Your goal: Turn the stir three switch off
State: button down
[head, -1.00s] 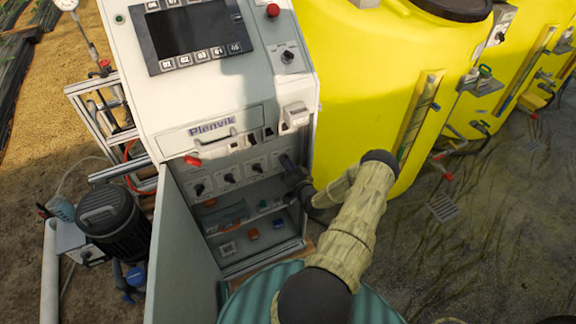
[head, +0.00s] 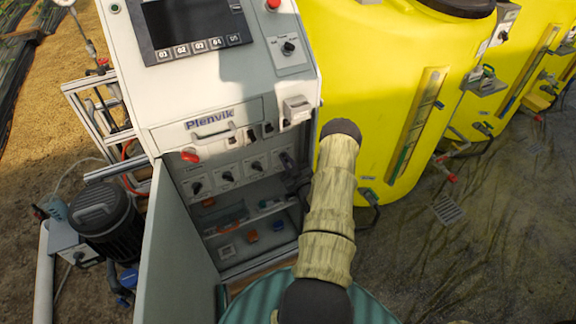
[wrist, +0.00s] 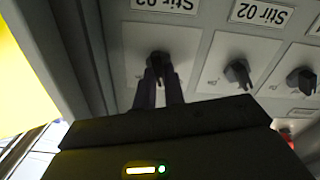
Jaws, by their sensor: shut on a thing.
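The Stir 03 switch is a dark rotary knob (wrist: 158,60) on a pale plate. In the wrist view, its upside-down label (wrist: 165,5) is at the top edge. My gripper (wrist: 161,80) has its two dark fingers closed on this knob, covering part of it, so its exact pointer angle is hard to read. In the head view, my gripper (head: 290,170) reaches the right end of the knob row inside the open cabinet, and the switch there is mostly hidden.
The Stir 02 knob (wrist: 238,73) sits beside it, with another knob (wrist: 302,80) farther right. The cabinet's side wall is close to my gripper's left in the wrist view. The open door (head: 180,245) stands left; a yellow tank (head: 385,80) stands right.

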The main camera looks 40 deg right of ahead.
jog(key=n+b, duration=0.2)
jog(key=n, duration=0.3)
jog(key=shift+a+f+b, duration=0.1)
jog(key=shift+a+b, duration=0.05)
jog(key=shift+b, duration=0.2)
dwell(0.3)
jog(key=c, duration=1.5)
grip_release()
jog(key=b+v, duration=0.2)
jog(key=v, duration=1.5)
jog(key=shift+s+a+b, duration=0.15)
jog(key=shift+b, duration=0.2)
